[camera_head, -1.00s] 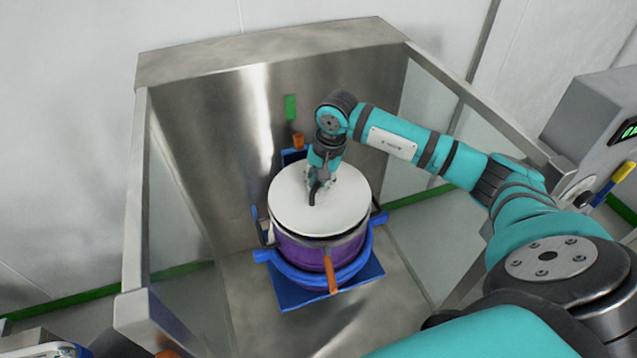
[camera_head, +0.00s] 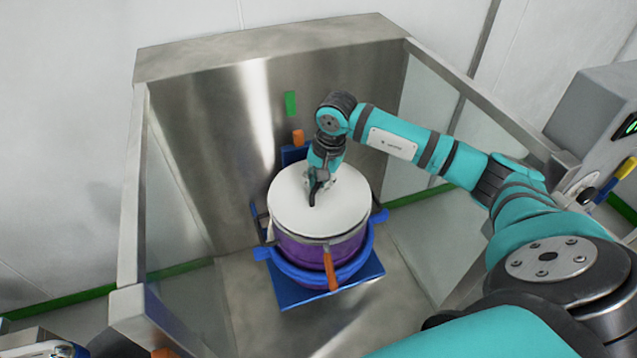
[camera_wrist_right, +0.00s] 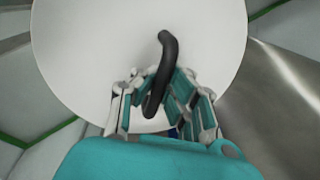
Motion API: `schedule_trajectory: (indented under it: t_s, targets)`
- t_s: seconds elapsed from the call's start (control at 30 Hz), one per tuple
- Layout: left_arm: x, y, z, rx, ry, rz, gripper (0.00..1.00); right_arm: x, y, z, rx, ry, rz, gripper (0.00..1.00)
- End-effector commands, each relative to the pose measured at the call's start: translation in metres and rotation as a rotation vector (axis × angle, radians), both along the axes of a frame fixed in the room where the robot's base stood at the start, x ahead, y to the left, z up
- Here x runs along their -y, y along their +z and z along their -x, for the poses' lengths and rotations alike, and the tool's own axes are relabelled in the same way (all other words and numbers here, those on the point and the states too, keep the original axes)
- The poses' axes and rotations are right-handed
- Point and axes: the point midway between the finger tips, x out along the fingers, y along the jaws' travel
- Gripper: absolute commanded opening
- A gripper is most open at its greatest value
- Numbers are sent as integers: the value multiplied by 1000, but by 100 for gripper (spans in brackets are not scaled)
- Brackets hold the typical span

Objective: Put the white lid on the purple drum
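The white lid (camera_head: 345,205) lies across the top of the purple drum (camera_head: 300,250), roughly level, with no clear gap at the front rim. The lid's black curved handle (camera_wrist_right: 166,55) shows in the right wrist view. My right gripper (camera_head: 320,183) is over the lid's middle, its fingers on either side of the handle. In the wrist view the fingers (camera_wrist_right: 160,92) look spread, with a gap between the left finger and the handle. Contact on the other side is hard to judge. The rear rim is hidden. My left gripper is not in view.
The drum sits in a blue cradle (camera_head: 288,292) with an orange handle (camera_head: 330,270) at the front. A steel back panel (camera_head: 215,130) and clear side panels (camera_head: 172,215) surround it. A grey machine (camera_head: 590,110) stands at right. The steel floor in front is clear.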

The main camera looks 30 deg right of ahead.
Motion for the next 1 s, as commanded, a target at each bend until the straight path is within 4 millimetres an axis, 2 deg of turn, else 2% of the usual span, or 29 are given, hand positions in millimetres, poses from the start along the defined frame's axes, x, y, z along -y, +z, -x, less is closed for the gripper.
schedule_trajectory:
  t_s: [0.5, 0.77, 1.0]
  targets:
    - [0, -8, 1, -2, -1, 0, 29, 0, -8, 0, 1, 0, -1, 0]
    - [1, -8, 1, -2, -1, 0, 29, 0, -7, 0, 1, 0, -1, 32]
    - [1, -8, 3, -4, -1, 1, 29, 0, -8, 0, 0, 0, 0, 33]
